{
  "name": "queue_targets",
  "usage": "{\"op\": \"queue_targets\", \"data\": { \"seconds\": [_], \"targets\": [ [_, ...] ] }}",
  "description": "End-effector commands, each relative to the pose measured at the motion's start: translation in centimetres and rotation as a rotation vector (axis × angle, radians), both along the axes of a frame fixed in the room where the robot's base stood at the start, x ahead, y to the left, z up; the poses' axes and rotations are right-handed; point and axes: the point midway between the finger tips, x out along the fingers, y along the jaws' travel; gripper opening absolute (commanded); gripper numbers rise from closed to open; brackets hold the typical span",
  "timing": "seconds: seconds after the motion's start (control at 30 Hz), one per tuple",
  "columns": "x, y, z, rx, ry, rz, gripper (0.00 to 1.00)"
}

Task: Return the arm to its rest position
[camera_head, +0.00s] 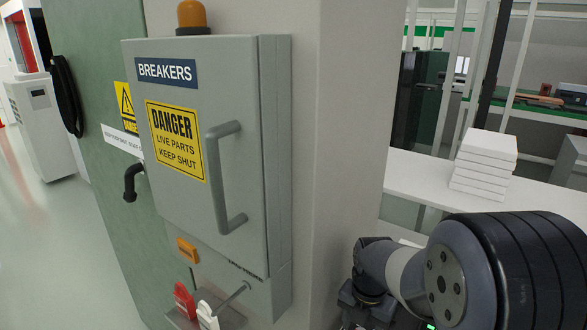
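My arm shows at the lower right, with a large grey and black joint (447,283) close to the camera. A paler link runs left from it to a dark part of my arm near the bottom edge. I see no fingertips of my gripper in this view, and what it may hold is hidden. The arm appears apart from the grey breaker cabinet (245,110) to its left, though the depth between them is hard to judge. The cabinet door is shut and has a grey handle (214,180).
Below the cabinet are a red tag (184,300), a white tag (207,316) and an orange label (187,250). An amber lamp (192,15) sits on top. White boxes (485,162) are stacked on a white table (420,175) behind my arm. Open floor (60,250) lies left.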

Motion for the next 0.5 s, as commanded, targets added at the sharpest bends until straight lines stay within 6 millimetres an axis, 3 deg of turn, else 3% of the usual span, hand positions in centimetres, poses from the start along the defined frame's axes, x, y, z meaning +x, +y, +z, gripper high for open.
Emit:
{"op": "queue_targets", "data": {
  "seconds": [0.1,0.5],
  "targets": [
    [-0.02,-0.01,-1.24,0.001,0.001,-0.001,0.54],
    [0.02,0.0,-0.98,0.0,-0.001,-0.04,0.54]
  ]
}}
